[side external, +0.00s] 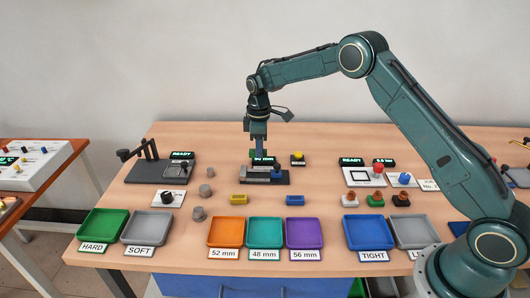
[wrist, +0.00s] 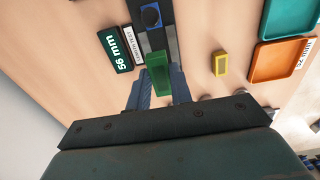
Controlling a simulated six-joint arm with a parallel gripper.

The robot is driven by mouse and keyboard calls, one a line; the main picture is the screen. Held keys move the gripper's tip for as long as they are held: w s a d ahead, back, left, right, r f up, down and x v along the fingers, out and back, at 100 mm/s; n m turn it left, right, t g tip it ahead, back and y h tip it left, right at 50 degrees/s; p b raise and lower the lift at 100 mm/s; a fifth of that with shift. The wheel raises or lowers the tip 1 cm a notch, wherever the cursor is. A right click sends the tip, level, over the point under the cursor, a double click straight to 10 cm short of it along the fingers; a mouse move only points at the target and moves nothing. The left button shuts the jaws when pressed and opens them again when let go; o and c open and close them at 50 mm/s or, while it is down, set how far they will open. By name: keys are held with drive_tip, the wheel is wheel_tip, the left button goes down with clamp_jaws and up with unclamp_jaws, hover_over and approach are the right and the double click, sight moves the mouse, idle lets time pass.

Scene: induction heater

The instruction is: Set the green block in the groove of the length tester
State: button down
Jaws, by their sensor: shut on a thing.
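The green block (wrist: 158,76) is between the two blue fingers of my gripper (wrist: 161,90), which is shut on it, in the wrist view. A display (wrist: 117,50) beside the tester appears to read 56 mm. In the side view my gripper (side external: 258,158) points down at the tester (side external: 265,181); the block cannot be made out there.
A yellow block (side external: 238,199) and a blue block (side external: 295,200) lie in front of the tester. Orange (side external: 226,246), teal and purple trays stand at the front edge. Grey cylinders (side external: 206,190) lie left, near a dark lever device (side external: 161,171). Another station (side external: 364,176) stands right.

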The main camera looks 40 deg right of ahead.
sight(260, 176)
drive_tip(key=shift+f, duration=1.75)
drive_tip(key=shift+f, duration=2.1)
drive_tip(key=shift+f, duration=0.15)
drive_tip(key=c, duration=1.3)
unclamp_jaws()
drive_tip(key=shift+o, duration=0.2)
wheel_tip(260, 176, up, 11)
drive_tip(key=shift+r, duration=0.65)
